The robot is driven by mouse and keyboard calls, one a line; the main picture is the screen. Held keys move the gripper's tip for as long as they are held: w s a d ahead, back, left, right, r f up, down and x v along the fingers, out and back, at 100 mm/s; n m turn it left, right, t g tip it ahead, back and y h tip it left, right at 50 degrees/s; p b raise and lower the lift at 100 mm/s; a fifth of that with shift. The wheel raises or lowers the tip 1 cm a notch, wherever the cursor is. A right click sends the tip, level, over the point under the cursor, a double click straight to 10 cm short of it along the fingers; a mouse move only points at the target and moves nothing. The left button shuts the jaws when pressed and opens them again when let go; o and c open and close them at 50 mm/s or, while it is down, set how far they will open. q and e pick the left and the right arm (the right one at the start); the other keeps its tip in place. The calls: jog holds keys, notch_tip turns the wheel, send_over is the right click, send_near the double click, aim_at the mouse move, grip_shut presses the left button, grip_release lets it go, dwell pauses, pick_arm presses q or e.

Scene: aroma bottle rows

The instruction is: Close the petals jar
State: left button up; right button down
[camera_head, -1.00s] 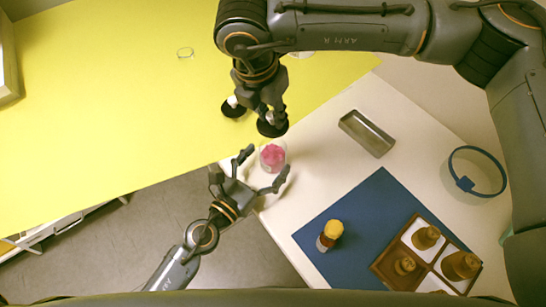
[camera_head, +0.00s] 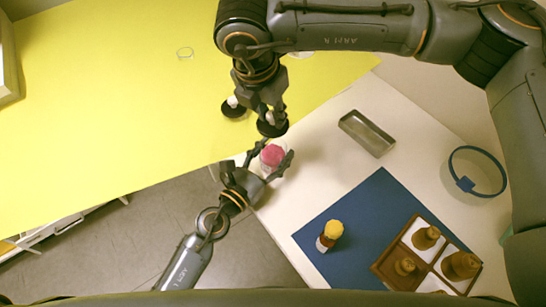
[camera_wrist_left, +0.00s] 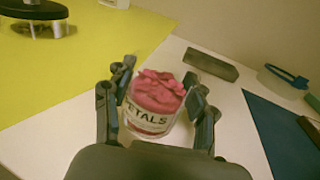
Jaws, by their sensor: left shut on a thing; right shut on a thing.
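The petals jar (camera_head: 272,156) is a clear jar of pink petals on the white table's corner, with no lid on it. In the left wrist view its label (camera_wrist_left: 146,119) reads "ETALS" and its mouth is open. My left gripper (camera_head: 270,160) is shut on the jar, one finger on each side; both fingers also show in the left wrist view (camera_wrist_left: 158,88). My right gripper (camera_head: 267,107) points down just above the jar in the head view. It is shut on a dark round lid (camera_head: 273,130), whose knob is partly hidden by the fingers.
A similar dark disc with a white knob (camera_head: 233,108) is on the yellow surface (camera_head: 120,110). A metal tray (camera_head: 367,133), a blue ring (camera_head: 477,171), a yellow-capped bottle (camera_head: 330,234) on a blue mat (camera_head: 345,215) and a wooden crate of bottles (camera_head: 388,268) lie to the right.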

aim_at(270, 126)
pick_arm(q)
grip_shut()
pick_arm(e)
jog(key=shift+f, duration=2.5)
jog(key=shift+f, duration=0.85)
jog(key=shift+f, duration=0.65)
jog(key=c, duration=1)
grip_release()
jog(key=shift+c, duration=0.2)
